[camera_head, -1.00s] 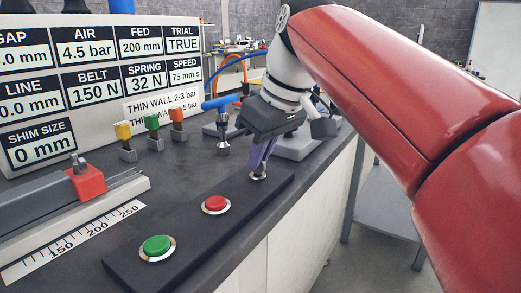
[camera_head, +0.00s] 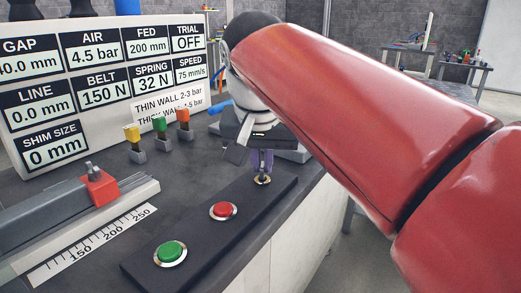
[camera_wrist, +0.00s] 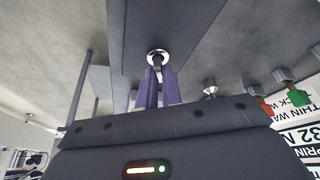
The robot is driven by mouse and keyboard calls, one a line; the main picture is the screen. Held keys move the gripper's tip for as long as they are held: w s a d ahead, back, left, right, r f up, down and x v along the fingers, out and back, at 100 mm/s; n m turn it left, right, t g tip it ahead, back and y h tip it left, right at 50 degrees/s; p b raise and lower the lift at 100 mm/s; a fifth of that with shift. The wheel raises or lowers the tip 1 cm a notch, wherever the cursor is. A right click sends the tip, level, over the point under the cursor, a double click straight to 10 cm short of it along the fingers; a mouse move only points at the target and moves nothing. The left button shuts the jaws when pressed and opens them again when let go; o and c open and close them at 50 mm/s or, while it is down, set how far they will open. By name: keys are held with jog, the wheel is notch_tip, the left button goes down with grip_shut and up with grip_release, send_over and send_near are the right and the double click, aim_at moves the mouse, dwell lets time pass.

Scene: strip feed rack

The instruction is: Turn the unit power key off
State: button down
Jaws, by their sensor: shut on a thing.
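The power key (camera_wrist: 157,61) stands in a round silver lock at the far end of the dark control strip (camera_head: 204,236). My gripper (camera_head: 262,174) is above the lock with its purple fingers pointing down, shut on the key. In the wrist view the fingers (camera_wrist: 157,84) close around the key just off the silver collar. The fingers hide most of the key, so its exact angle is hard to tell. The display board (camera_head: 105,78) shows TRIAL OFF.
A red button (camera_head: 223,210) and a green button (camera_head: 171,252) sit on the same strip. Yellow, green and red-orange knobs (camera_head: 159,125) stand behind it. A rail with a red slider (camera_head: 99,188) and a ruler lie at left. The bench edge is close at right.

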jog(key=m+h, duration=0.1)
jog(key=m, duration=0.1)
jog(key=m+h, duration=0.1)
jog(key=m, duration=0.2)
jog(key=shift+a+m+g, duration=0.15)
jog(key=shift+m+g, duration=0.15)
jog(key=shift+g, duration=0.1)
dwell(0.3)
jog(key=c, duration=1.6)
grip_release()
jog(key=shift+o, duration=0.2)
jog(key=v, duration=0.7)
jog(key=shift+a+r, duration=0.2)
jog(key=shift+r, duration=0.15)
